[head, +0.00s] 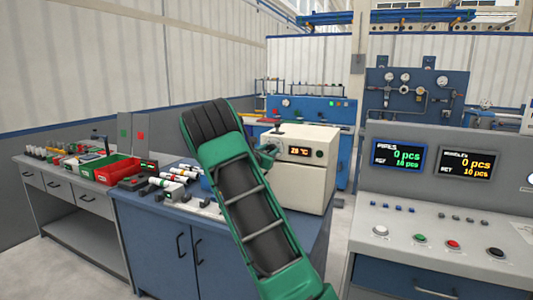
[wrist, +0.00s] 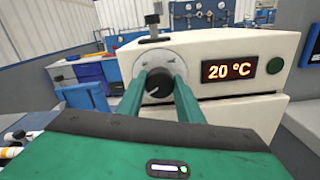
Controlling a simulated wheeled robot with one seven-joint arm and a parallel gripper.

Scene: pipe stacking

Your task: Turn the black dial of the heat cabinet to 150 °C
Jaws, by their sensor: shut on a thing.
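The heat cabinet (head: 305,178) is a cream box on the blue bench, and it also shows in the wrist view (wrist: 240,55). Its lit display (wrist: 229,71) reads 20 °C in the wrist view. The black dial (wrist: 158,84) sits on a round pale scale plate (wrist: 152,58) left of the display. My gripper (wrist: 159,82) has its two green fingers at the dial, one on each side, and is shut on it. A white pointer mark shows on the dial. The scale numbers are too small to read.
A green button (wrist: 275,65) is right of the display. A black-topped knob on a stem (wrist: 152,22) stands on the cabinet top. Left on the benches are a red bin (head: 118,170) and several small pipes (head: 168,184). A control console (head: 440,200) stands at right.

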